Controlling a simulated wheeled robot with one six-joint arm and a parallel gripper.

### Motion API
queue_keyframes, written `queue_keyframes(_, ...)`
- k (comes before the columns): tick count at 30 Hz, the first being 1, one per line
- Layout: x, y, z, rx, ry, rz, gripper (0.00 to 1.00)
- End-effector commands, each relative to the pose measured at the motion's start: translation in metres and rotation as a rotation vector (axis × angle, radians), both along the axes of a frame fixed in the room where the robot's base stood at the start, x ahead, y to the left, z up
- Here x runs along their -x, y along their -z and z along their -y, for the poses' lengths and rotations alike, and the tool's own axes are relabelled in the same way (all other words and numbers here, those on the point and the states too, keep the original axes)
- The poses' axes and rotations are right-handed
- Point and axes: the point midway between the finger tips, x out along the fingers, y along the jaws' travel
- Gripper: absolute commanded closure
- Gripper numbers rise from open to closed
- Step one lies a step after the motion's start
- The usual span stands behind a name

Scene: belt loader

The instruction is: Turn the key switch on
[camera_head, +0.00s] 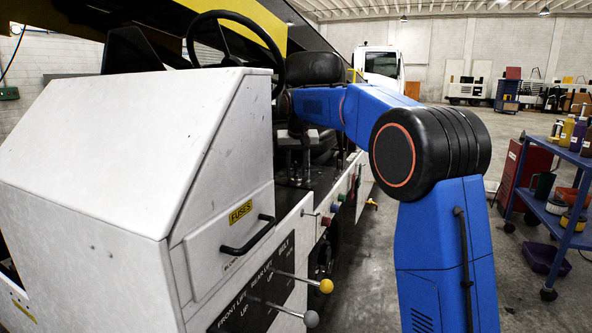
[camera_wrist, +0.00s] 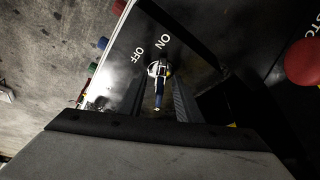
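The key switch (camera_wrist: 157,70) shows in the wrist view as a round silver piece on a dark, shiny panel. "ON" and "OFF" are printed beyond it, with OFF to the left. The key extends from it toward my gripper, with a blue part at its near end. My gripper (camera_wrist: 158,84) is open, with one finger on each side of the key. A gap shows beside both fingers, and I see no clear contact. In the head view my blue arm reaches toward the seat area, where I cannot make out the switch.
A red button (camera_wrist: 305,62) stands at the right of the wrist view. The head view shows a steering wheel (camera_head: 236,38), a seat (camera_head: 314,68), a white cabinet (camera_head: 110,140) and a yellow-knobbed lever (camera_head: 326,286). A blue cart (camera_head: 566,165) stands right; floor between is free.

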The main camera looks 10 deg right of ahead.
Motion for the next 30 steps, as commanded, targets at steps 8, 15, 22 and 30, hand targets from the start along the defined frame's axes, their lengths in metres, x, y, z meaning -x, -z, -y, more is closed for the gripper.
queue_keyframes(8, 0.003, -0.008, -0.001, 0.000, 0.000, 0.001, 0.68)
queue_keyframes(15, 0.018, -0.045, -0.003, 0.000, -0.001, 0.002, 0.68)
queue_keyframes(22, 0.036, -0.089, -0.005, 0.000, -0.001, 0.003, 0.68)
queue_keyframes(30, 0.055, -0.134, -0.007, -0.001, 0.000, 0.002, 0.68)
